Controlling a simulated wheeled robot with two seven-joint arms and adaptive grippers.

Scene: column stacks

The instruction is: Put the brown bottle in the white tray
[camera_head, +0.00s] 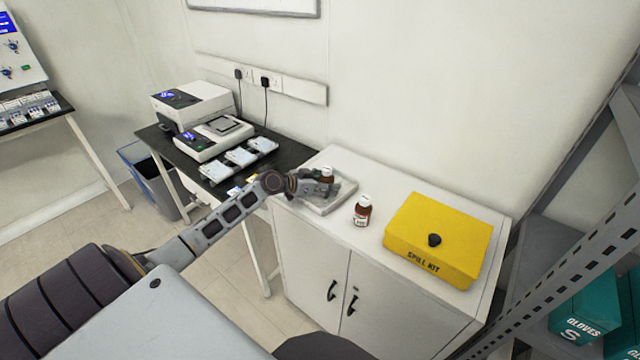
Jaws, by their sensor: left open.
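The white tray (345,193) lies on top of a white cabinet, at its left end. One brown bottle (327,175) with a white cap stands upright at the tray, partly hidden by my left gripper. My left gripper (322,187) reaches in from the left over the tray. It is open, with its fingers at the first bottle; I cannot tell whether they touch it. My right gripper is not in view.
A yellow spill kit box (437,238) takes up the right of the cabinet top (385,181). A dark bench (193,153) with white instruments stands to the left. A grey metal shelf with green glove boxes (586,312) is at the right. A bin (160,180) stands beneath the bench.

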